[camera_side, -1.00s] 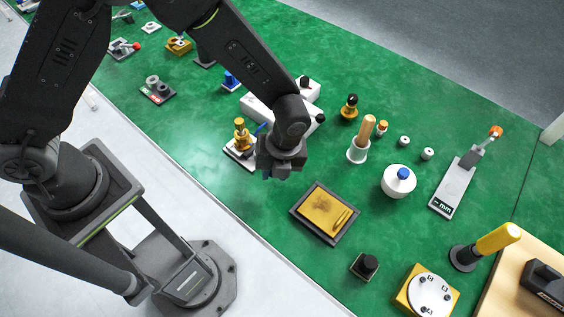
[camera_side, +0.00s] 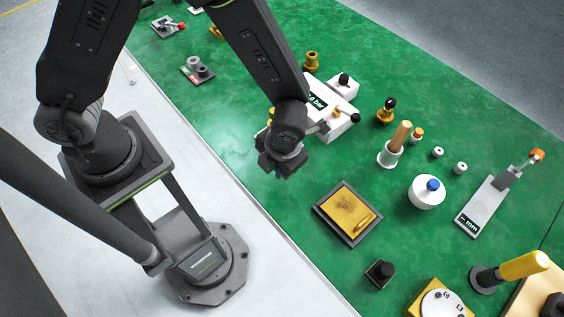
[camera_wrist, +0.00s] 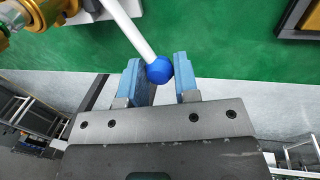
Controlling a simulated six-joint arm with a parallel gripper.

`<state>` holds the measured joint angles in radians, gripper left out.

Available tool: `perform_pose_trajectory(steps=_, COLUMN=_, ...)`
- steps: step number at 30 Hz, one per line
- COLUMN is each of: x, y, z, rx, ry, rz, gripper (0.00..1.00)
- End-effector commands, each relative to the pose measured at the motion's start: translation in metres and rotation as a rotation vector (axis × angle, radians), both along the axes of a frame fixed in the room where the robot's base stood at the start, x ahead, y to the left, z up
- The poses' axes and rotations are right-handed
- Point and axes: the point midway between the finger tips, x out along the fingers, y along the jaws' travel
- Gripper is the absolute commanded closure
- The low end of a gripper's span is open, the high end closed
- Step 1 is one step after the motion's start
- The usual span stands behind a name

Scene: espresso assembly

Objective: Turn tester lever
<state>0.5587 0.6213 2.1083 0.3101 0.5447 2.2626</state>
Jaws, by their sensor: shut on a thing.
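The tester lever (camera_wrist: 131,30) is a white rod with a blue ball knob (camera_wrist: 159,70) in the wrist view. It slants down from the top edge, and the knob is between the two blue jaws of my gripper (camera_wrist: 160,75). A brass fitting (camera_wrist: 47,12) stands at the upper left. In the side view, my gripper (camera_side: 277,172) is low at the near edge of the green table, in front of a white tester box (camera_side: 328,122) with a bar display. The gripper and wrist hide the knob and most of the brass fitting there.
A dark tray with a gold plate (camera_side: 343,207) is right of my gripper. A white pot with a blue knob (camera_side: 427,191) and a wooden-handled tool in a cup (camera_side: 393,150) stand farther right. Bare green table lies between the gripper and the tray.

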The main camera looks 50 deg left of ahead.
Motion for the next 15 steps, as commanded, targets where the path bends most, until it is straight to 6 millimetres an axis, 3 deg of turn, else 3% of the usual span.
perform_pose_trajectory(steps=15, x=0.0002, y=0.0019, z=0.0009, rx=-0.003, ry=-0.004, rz=-0.032, gripper=1.00)
